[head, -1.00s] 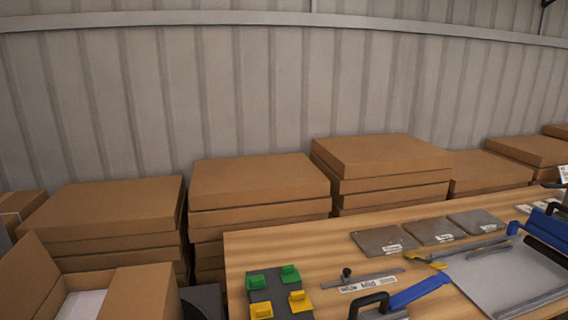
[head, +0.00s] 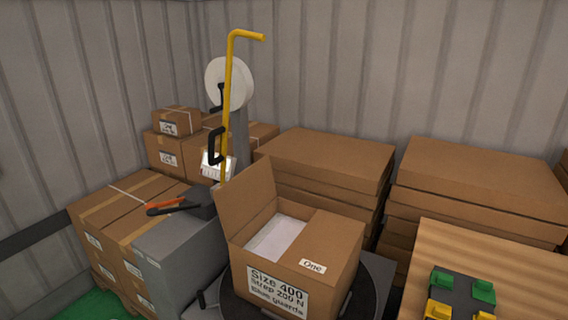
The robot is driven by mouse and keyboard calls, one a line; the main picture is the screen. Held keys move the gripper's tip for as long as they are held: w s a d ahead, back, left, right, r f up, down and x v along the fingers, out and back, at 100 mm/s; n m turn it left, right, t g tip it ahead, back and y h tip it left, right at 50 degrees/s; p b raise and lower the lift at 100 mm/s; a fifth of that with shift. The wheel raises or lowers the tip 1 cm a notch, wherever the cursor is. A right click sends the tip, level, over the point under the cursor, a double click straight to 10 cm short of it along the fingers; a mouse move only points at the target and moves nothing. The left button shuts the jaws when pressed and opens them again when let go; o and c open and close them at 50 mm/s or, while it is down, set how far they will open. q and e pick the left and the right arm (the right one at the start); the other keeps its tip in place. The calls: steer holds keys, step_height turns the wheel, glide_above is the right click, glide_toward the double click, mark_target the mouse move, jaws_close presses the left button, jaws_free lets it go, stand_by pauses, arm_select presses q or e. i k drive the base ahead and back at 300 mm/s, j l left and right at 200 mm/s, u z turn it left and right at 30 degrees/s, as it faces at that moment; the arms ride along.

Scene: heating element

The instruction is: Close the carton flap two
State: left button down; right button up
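An open brown carton (head: 325,265) stands at the lower middle of the head view on a dark round plate (head: 379,283). Its front label (head: 277,290) reads "Size 400, Strap 200 N, Blue guards". The flap on the left (head: 246,202) stands up and leans outward. The flap on the right (head: 325,241), labelled "One", lies folded down over the carton's right part. A white item (head: 277,238) shows inside through the open left part. Neither of my grippers is in view.
A grey machine (head: 176,251) with a yellow bent rod (head: 229,95) and a white reel (head: 229,84) stands left of the carton. Strapped boxes (head: 118,208) are stacked at left. Flat carton stacks (head: 328,160) stand behind. A wooden table (head: 455,256) is at right.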

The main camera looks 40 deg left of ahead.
mark_target(237, 201)
steer(key=u, duration=1.65)
